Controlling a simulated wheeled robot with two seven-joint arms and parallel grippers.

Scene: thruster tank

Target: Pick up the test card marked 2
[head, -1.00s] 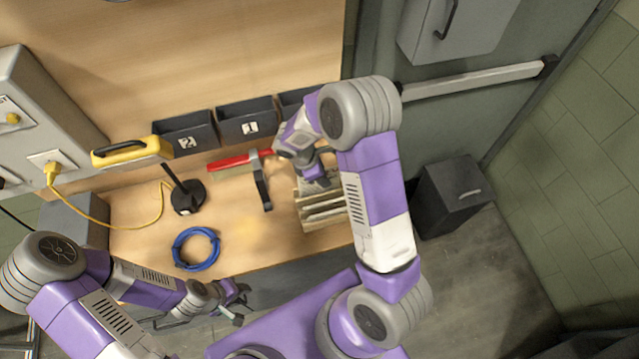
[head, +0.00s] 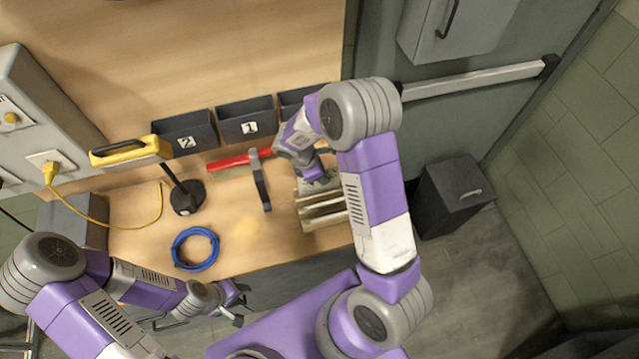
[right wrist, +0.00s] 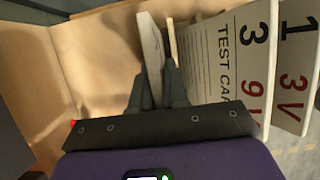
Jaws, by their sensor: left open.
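Test cards stand in a slotted wooden rack (head: 308,222) on the bench. In the right wrist view, one card reads 1, 3 V (right wrist: 298,70) and one reads 3, 9 V (right wrist: 252,60); both are right of my fingers. A pale card (right wrist: 151,50), seen nearly edge-on, runs down between the close-set fingers of my right gripper (right wrist: 160,85); its number is hidden. In the head view, my right gripper (head: 318,174) is low over the back of the rack. My left gripper (head: 236,302) is open and empty, in front of the bench.
A red-handled hammer (head: 240,160) lies left of the rack. Bins marked 2 (head: 187,130) and 1 (head: 247,120) stand behind. A blue cable coil (head: 195,249), a black stand (head: 186,195) and a yellow-cased device (head: 130,152) are further left. The bench's front middle is clear.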

